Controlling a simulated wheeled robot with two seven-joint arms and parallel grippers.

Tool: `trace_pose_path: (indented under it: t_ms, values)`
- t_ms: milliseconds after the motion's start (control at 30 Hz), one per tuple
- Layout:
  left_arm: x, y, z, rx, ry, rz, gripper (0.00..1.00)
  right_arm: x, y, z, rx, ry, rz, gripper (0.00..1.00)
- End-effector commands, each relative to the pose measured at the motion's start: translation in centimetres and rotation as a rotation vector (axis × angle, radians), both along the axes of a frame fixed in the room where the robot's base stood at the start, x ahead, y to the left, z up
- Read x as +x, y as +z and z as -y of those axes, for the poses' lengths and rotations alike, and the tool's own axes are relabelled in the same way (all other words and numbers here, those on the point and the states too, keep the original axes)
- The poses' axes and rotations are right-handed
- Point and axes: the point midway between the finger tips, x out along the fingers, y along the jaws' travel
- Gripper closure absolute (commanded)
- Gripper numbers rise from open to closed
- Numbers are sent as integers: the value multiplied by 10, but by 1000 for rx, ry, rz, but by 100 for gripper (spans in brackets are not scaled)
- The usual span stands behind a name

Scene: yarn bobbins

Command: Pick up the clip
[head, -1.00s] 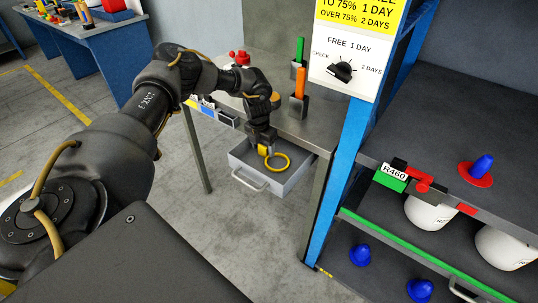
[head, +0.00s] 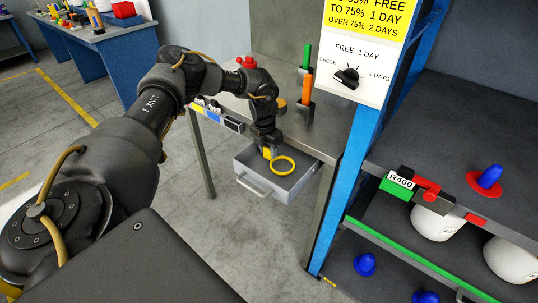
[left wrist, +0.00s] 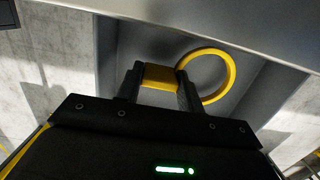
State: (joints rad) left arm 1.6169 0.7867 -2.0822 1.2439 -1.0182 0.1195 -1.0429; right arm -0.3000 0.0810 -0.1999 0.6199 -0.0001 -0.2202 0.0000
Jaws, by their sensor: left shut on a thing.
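The clip is yellow, with a short flat body (head: 267,154) and a large ring; it also shows in the left wrist view (left wrist: 160,77). My left gripper (head: 266,150) points down over the open grey drawer (head: 252,187) under the metal table. In the left wrist view its two fingers (left wrist: 159,88) are shut on the clip's body, one on each side. The ring sticks out to the right of the fingers. I cannot tell whether the clip still touches the drawer floor. My right gripper is not in view.
The drawer walls stand close around the gripper. The metal table (head: 330,128) has an orange bobbin (head: 305,88) and a green one (head: 306,56) in holders. A blue post (head: 345,185) and a shelf with white containers (head: 437,222) stand on the right.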

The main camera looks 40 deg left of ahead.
Motion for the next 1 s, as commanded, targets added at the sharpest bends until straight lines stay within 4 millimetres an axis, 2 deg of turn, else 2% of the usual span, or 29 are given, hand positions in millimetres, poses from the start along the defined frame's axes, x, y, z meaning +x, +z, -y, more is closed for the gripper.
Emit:
trace_pose_path:
  t_ms: [100, 367, 500, 700, 1000]
  values:
    - [0, 19, 4, -5, -3, 5, 84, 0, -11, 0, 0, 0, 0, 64]
    - [-33, 78, 44, -2, -8, 5, 84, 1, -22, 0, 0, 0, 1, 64]
    - [-55, 90, 72, -1, -8, 3, 84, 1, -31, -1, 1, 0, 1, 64]
    - [-75, 108, 98, 1, -6, 4, 84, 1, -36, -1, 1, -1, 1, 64]
    - [-86, 116, 111, 0, -1, 1, 84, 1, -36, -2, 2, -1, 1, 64]
